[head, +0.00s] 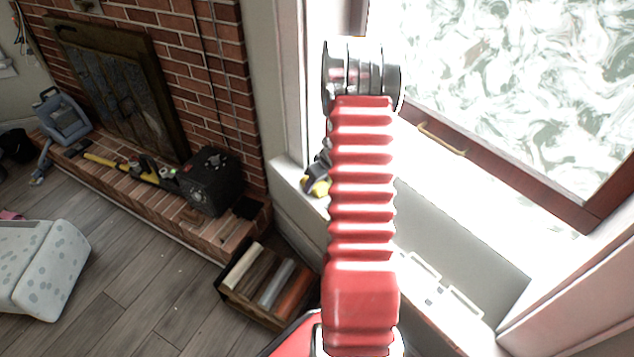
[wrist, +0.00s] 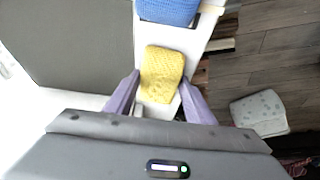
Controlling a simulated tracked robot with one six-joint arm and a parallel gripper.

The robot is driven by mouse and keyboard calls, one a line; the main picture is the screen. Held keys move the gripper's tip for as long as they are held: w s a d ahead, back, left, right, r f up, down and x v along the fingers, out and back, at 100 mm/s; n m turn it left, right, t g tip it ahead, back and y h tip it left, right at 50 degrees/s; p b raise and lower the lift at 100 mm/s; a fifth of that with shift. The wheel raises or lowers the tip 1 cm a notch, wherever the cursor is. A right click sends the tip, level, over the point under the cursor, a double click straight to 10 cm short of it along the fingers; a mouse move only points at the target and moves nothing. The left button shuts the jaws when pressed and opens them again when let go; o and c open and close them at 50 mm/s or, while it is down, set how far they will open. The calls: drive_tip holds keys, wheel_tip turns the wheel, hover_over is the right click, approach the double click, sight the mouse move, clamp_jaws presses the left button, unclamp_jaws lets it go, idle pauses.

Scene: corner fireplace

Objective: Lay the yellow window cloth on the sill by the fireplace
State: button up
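The yellow window cloth (wrist: 162,68) lies between the two purple fingers of my gripper (wrist: 160,80) in the wrist view, over a white surface that looks like the sill. The fingers stand apart, one close to each long side of the cloth. I cannot tell whether they press on it. In the head view my gripper (head: 318,168) is mostly hidden behind my red arm, low by the left end of the white sill (head: 287,170). A bit of yellow (head: 318,187) shows below it there, likely the cloth.
A blue cloth-like item (wrist: 168,10) lies beyond the yellow cloth. The brick fireplace (head: 180,50) has a black box (head: 211,180) on its hearth. A dark crate (head: 236,296) stands on the floor below the sill. The window frame (head: 510,185) rises on the right.

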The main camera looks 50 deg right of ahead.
drive_tip(key=o, duration=0.5)
drive_tip(key=v, duration=1.3)
drive_tip(key=shift+r, duration=0.35)
drive_tip(key=shift+a, duration=0.1)
idle(0.3)
